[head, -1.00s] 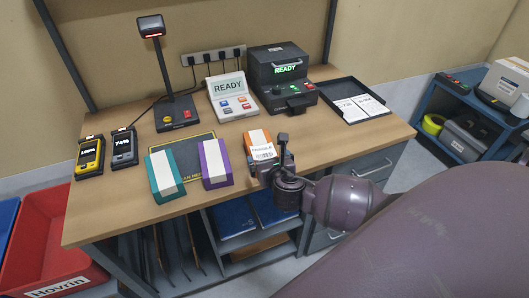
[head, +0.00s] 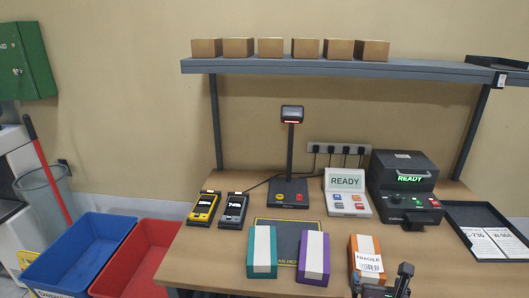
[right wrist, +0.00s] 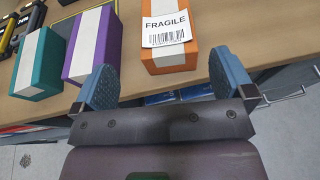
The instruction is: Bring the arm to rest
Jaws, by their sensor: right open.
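My right gripper (head: 383,284) is at the bottom of the head view, in front of the orange box. In the right wrist view its two blue fingers (right wrist: 166,82) are spread apart with nothing between them. The orange box (head: 364,245) stands at the table's front and bears a white FRAGILE label (head: 369,262); the box also shows just beyond the fingers in the right wrist view (right wrist: 168,56). My left gripper is not in view.
A purple box (head: 314,257) and a teal box (head: 262,251) stand left of the orange one. Behind are a scanner stand (head: 289,188), a READY panel (head: 346,192) and a printer (head: 402,185). A black tray (head: 460,215) with labels lies right. Blue (head: 84,250) and red bins (head: 130,262) stand left.

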